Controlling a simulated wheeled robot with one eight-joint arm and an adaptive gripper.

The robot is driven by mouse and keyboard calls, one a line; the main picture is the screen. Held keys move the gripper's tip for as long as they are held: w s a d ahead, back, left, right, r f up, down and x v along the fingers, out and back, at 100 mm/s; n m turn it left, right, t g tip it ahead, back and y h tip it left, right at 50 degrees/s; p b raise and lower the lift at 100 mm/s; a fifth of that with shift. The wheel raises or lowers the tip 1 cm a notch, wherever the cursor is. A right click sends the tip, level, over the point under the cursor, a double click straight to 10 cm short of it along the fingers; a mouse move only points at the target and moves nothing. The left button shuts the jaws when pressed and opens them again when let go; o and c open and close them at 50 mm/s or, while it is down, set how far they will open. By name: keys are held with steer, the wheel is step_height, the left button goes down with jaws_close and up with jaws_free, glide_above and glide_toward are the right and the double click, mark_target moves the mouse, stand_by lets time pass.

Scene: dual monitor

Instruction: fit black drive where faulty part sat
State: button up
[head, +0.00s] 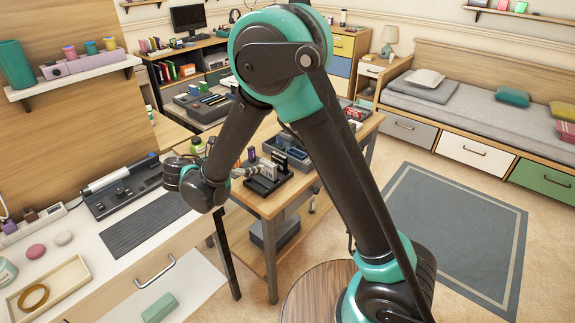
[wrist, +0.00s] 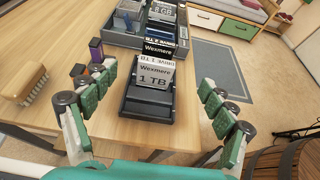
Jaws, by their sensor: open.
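A black two-slot dock (wrist: 148,104) stands on the wooden table; it also shows in the head view (head: 262,187). In the head view, my gripper (head: 241,172) is small, just left of the dock.
A grey tray (wrist: 123,35) with several parts, one marked "8 GB", stands behind the dock. A purple box (wrist: 96,50) and a wooden brush (wrist: 23,84) are to the left. Bare tabletop (wrist: 50,50) lies left; the table's edge is close on the right.

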mark_target(277, 157)
steer(key=x, duration=1.7)
steer(key=shift+f, duration=0.1)
steer(key=c, duration=1.3)
